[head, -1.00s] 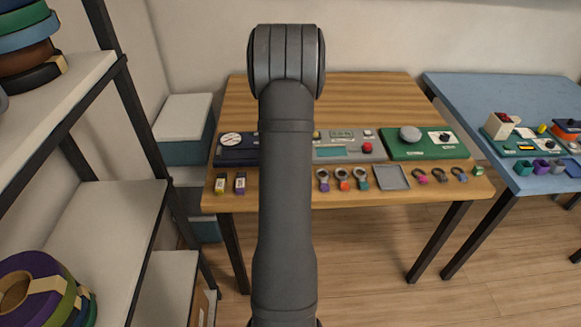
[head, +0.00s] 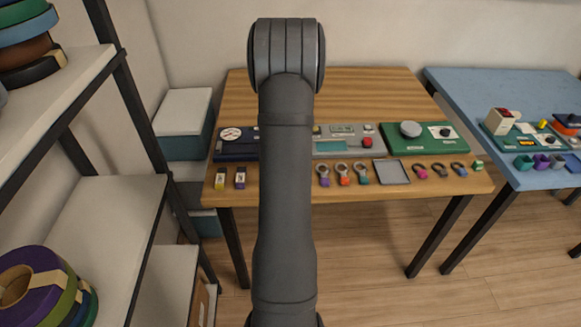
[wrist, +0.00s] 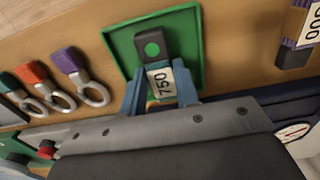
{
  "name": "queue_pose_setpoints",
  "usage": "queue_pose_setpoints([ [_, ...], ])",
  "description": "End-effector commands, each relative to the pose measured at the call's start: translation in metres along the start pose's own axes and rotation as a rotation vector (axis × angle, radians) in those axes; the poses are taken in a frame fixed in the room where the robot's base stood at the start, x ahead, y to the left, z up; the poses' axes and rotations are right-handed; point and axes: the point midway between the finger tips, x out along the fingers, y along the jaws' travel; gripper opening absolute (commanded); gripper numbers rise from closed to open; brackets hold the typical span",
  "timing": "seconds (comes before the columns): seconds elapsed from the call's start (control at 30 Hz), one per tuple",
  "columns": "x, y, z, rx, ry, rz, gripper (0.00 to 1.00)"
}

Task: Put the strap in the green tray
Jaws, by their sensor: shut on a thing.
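The green tray (wrist: 116,47) lies on the wooden table in the wrist view, a square with a raised rim. The strap (wrist: 152,45) is black with a green dot at its end and a white label reading 750. My gripper (wrist: 161,88) has blue fingers shut on the strap at its label. The strap's dotted end is over the tray's interior; I cannot tell whether it touches the tray floor. In the head view my arm hides the gripper, the strap and the green tray.
Several ring-ended straps (wrist: 78,75) lie beside the green tray. A purple strap labelled 900 (wrist: 298,45) is on its other side. In the head view, a grey tray (head: 391,172) sits right of my arm, and device panels (head: 418,138) line the table behind.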

Motion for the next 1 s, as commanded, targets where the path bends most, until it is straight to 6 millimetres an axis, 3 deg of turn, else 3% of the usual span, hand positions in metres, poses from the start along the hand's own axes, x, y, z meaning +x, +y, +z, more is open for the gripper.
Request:
queue_pose_setpoints([
  [0.33,0.0043,0.0,0.0,0.0,0.0,0.0,0.02],
  [0.37,0.0044,0.0,0.0,0.0,0.0,0.0,0.3],
  [0.5,0.0043,0.0,0.0,0.0,0.0,0.0,0.54],
  [1.0,-0.0043,0.0,-0.0001,0.0,0.0,0.0,0.54],
])
